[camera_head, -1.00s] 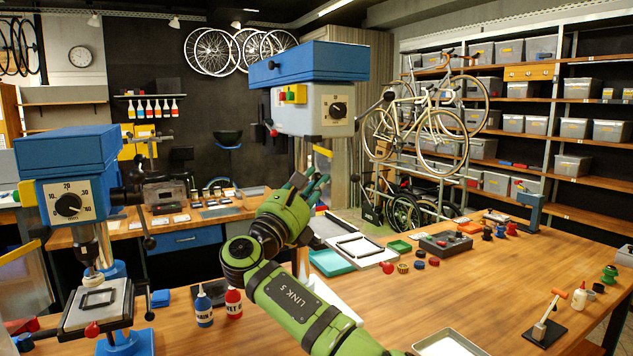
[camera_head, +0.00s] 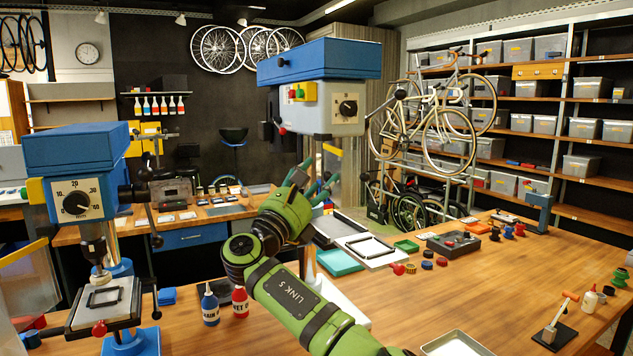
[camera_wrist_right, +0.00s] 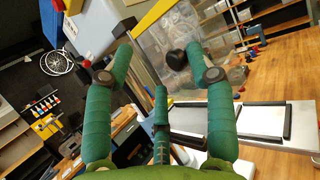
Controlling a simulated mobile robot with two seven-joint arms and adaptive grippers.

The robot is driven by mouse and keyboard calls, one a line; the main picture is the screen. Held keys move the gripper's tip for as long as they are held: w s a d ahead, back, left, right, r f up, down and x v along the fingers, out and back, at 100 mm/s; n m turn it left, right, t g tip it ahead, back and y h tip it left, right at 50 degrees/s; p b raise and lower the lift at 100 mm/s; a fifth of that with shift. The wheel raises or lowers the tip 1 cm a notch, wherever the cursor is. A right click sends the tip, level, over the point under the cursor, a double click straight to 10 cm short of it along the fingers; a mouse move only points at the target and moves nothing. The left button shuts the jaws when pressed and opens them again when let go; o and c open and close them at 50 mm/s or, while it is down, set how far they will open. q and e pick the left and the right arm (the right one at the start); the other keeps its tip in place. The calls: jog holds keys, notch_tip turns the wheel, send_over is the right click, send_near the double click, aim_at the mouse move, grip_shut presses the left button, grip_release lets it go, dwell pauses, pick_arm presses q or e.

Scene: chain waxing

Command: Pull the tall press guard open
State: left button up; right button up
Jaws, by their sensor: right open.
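The tall press (camera_head: 332,106), with a blue top and grey head, stands at the centre of the head view. Its guard (camera_head: 331,160) is a clear panel with a yellow edge, partly hidden behind my right gripper (camera_head: 322,188). In the right wrist view, the clear guard (camera_wrist_right: 160,48) is ahead, with its yellow edge (camera_wrist_right: 152,17) above. A dark round knob (camera_wrist_right: 176,63) shows in front of it, beside the right-hand finger. My right gripper (camera_wrist_right: 160,62) has its green fingers spread, with nothing held. Contact with the guard cannot be told. My left gripper is out of view.
A shorter blue press (camera_head: 75,200) stands at the left. Two bottles (camera_head: 240,301) stand near my right arm. A white tray (camera_head: 455,344), a teal tray (camera_head: 338,262) and a grey box (camera_head: 453,244) lie on the wooden bench (camera_head: 500,290). The right middle of the bench is fairly clear.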

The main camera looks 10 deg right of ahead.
jog(key=shift+d+r, duration=0.1)
jog(key=shift+r, duration=0.25)
jog(key=v, duration=1.2)
jog(key=shift+f, duration=0.4)
